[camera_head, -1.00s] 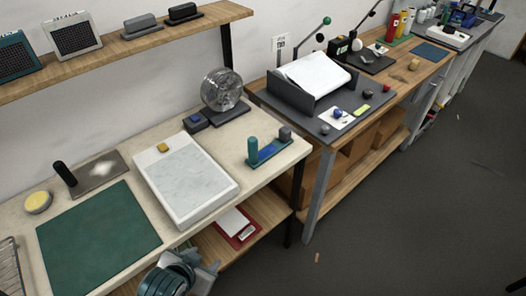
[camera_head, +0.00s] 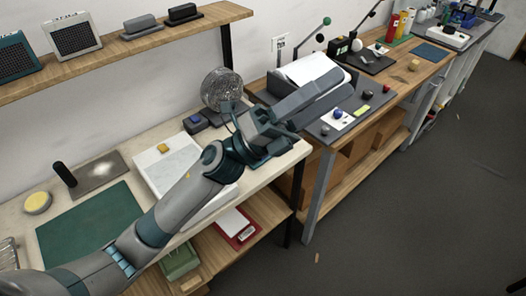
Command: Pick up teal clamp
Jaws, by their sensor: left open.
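The teal clamp (camera_head: 257,164), a low teal piece with an upright post in the earlier frame, is on the right end of the pale bench. It is now almost wholly hidden behind my left wrist; only a teal edge seems to show below it. My left gripper (camera_head: 337,83) reaches across from the lower left, with its two grey fingers apart and pointing to the upper right. Nothing shows between them. How high it is above the clamp I cannot tell. My right gripper is not in view.
A white slab (camera_head: 158,161) lies under my left forearm, beside a green mat (camera_head: 90,228). A round glassy disc (camera_head: 221,89) on a stand is behind the wrist. A wooden bench (camera_head: 400,85) with a dark tray (camera_head: 322,130) adjoins on the right.

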